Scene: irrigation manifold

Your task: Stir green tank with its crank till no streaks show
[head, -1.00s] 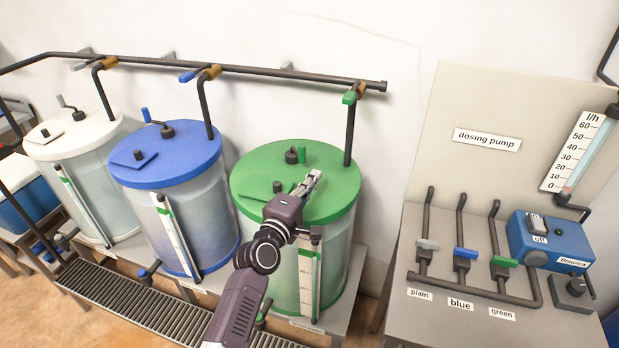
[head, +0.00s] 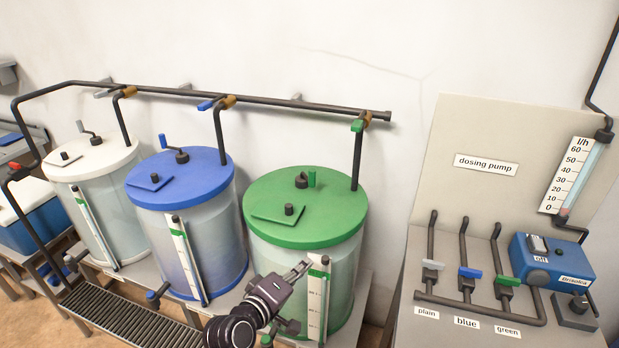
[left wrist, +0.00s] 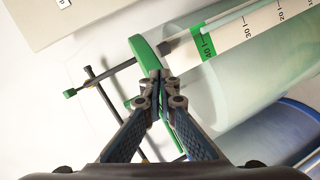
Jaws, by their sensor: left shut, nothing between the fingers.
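The green tank (head: 275,262) stands at the right end of the tank row, under a green lid (head: 338,222). On the lid are a dark hub with an upright green crank handle (head: 312,178) and a small hatch with a black knob (head: 289,209). The liquid looks pale and cloudy; I cannot make out streaks. My left gripper (head: 304,268) is shut and empty, in front of the tank's wall below the lid rim, beside the level scale (head: 314,300). In the left wrist view, the closed fingertips (left wrist: 160,78) overlap the lid's edge (left wrist: 150,62). My right gripper is out of view.
Blue (head: 178,180) and white (head: 92,158) tanks stand to the left. A pipe (head: 250,102) with valves runs above, dropping a black pipe (head: 357,160) behind the green lid. The dosing pump bench (head: 400,325) is at right, with a gap between.

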